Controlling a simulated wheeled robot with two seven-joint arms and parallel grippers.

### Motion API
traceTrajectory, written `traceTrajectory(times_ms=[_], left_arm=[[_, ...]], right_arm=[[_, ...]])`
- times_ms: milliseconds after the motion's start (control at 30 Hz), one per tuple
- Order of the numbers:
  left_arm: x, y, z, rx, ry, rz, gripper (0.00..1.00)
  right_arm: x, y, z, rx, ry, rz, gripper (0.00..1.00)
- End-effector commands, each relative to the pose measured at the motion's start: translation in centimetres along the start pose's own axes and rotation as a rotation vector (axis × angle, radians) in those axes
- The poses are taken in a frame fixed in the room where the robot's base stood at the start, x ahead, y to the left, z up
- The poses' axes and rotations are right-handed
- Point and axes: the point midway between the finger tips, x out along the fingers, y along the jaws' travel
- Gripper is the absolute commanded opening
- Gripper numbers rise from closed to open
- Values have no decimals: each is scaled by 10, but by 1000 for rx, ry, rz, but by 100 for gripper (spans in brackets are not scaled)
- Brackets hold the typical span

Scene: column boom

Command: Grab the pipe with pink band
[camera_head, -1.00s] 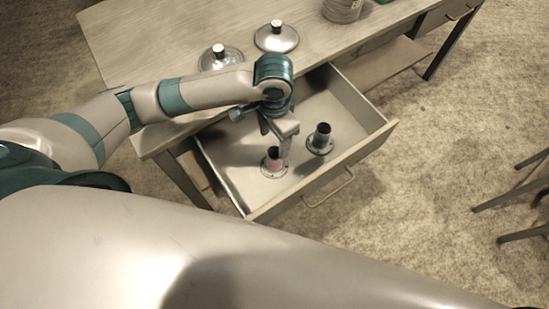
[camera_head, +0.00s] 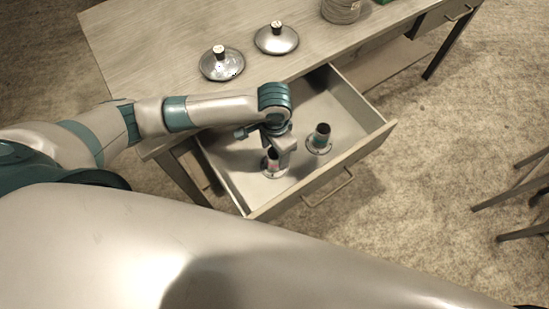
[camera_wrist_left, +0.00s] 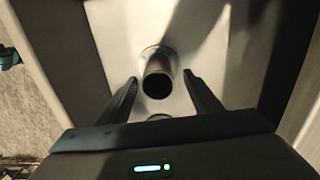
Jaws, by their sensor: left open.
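The pipe with the pink band (camera_head: 273,161) stands upright on its round flange in the open drawer (camera_head: 235,180). A second flanged pipe, with a teal band (camera_head: 321,139), stands to its right in the same drawer. My left gripper (camera_head: 279,160) reaches down into the drawer right at the pink-banded pipe and partly covers it. In the left wrist view the pipe (camera_wrist_left: 158,80) shows between the two spread fingers (camera_wrist_left: 162,98), with a gap on each side. The gripper is open. My right gripper is not in view.
A ribbed grey container (camera_head: 341,10) stands at the back. Drawer walls surround the pipes. Dark stool legs (camera_head: 515,200) stand at the right.

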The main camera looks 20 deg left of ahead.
Motion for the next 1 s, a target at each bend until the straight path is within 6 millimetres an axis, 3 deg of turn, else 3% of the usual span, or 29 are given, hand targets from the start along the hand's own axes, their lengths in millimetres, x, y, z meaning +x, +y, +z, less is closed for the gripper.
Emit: traceTrajectory(times_ms=[333,833,1000], left_arm=[[37,3,2,0,-1,0,58],[39,2,2,1,0,0,58],[39,2,2,0,0,0,18]], right_arm=[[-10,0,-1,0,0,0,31],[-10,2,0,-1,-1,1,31],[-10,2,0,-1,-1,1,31]])
